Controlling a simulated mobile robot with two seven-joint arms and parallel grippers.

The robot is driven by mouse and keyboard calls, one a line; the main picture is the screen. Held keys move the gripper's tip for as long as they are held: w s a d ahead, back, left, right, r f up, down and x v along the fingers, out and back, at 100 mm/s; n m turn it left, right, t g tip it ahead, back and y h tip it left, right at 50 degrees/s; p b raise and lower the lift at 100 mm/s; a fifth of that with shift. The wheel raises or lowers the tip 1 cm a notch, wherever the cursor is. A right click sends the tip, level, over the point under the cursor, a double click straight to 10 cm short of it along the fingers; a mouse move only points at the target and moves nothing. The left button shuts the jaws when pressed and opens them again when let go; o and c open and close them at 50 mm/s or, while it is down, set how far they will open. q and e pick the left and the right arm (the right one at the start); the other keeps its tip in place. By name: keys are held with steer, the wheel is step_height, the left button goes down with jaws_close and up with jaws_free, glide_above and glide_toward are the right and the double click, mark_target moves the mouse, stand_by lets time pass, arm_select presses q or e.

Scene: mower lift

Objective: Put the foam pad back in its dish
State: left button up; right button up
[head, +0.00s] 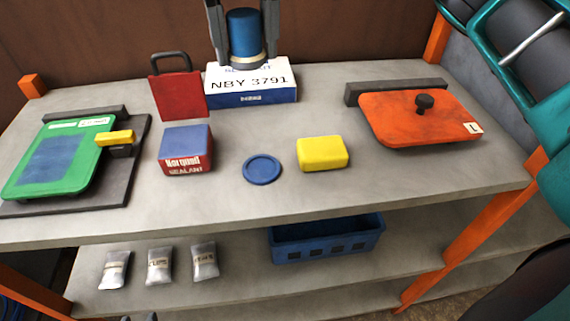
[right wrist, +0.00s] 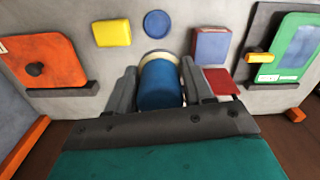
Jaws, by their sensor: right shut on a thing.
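My right gripper (head: 243,50) is above the back of the bench, shut on a blue cylinder (head: 243,33). The cylinder is upright, with a cream ring at its lower end, which I take to be the foam pad. The right wrist view also shows the cylinder (right wrist: 160,85) between the two grey fingers. The round blue dish (head: 262,169) lies flat at the middle of the bench, empty and in front of the gripper. It also shows in the right wrist view (right wrist: 157,24). Grey tips at the bottom edge may be my left gripper (head: 141,317).
A number-plate box (head: 252,97) stands below or behind the gripper. A yellow block (head: 323,153) is right of the dish, a sealant box (head: 186,152) left. A red clipboard-like piece (head: 179,98), green panel (head: 60,155) and orange panel (head: 415,120) lie farther out.

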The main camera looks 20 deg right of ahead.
mark_target(261, 169)
steer(key=shift+s+d, duration=0.15)
steer(key=shift+d+f, duration=0.1)
steer(key=shift+f, duration=0.05)
step_height(261, 169, down, 20)
steer(key=shift+r+b, duration=0.25)
steer(key=shift+b, duration=0.1)
steer(key=shift+f, duration=0.2)
steer(key=o, duration=0.9)
steer(key=shift+o, duration=0.2)
steer(key=shift+r, duration=0.15)
